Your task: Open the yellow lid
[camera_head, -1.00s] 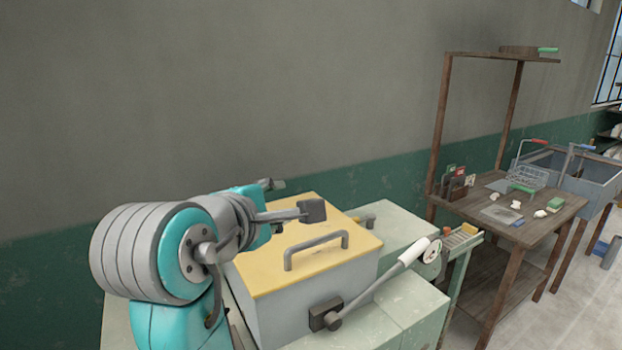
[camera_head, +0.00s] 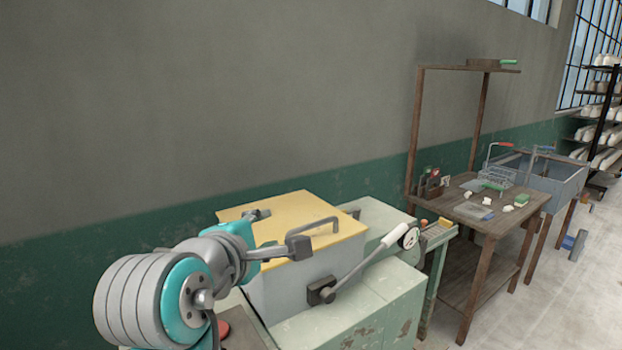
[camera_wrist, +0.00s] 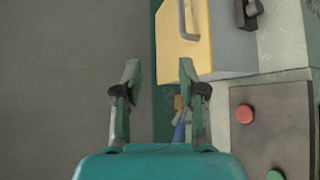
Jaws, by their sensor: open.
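The yellow lid (camera_head: 290,222) lies flat and closed on a grey box (camera_head: 300,285) in the head view. A grey bar handle (camera_head: 314,228) stands on the lid's top. My gripper (camera_head: 280,230) is open and empty, in front of the lid's left part in the head view. In the wrist view my gripper (camera_wrist: 158,75) has its two fingers spread apart. The lid (camera_wrist: 180,40) shows there beyond the fingers and to the right, with its handle (camera_wrist: 188,20) near the top edge. Nothing is between the fingertips.
A lever with a white grip (camera_head: 395,236) rises from the box's front. A panel with a red button (camera_wrist: 244,113) and a green button (camera_wrist: 275,175) lies right in the wrist view. A wooden workbench (camera_head: 490,222) stands right. The wall is close behind.

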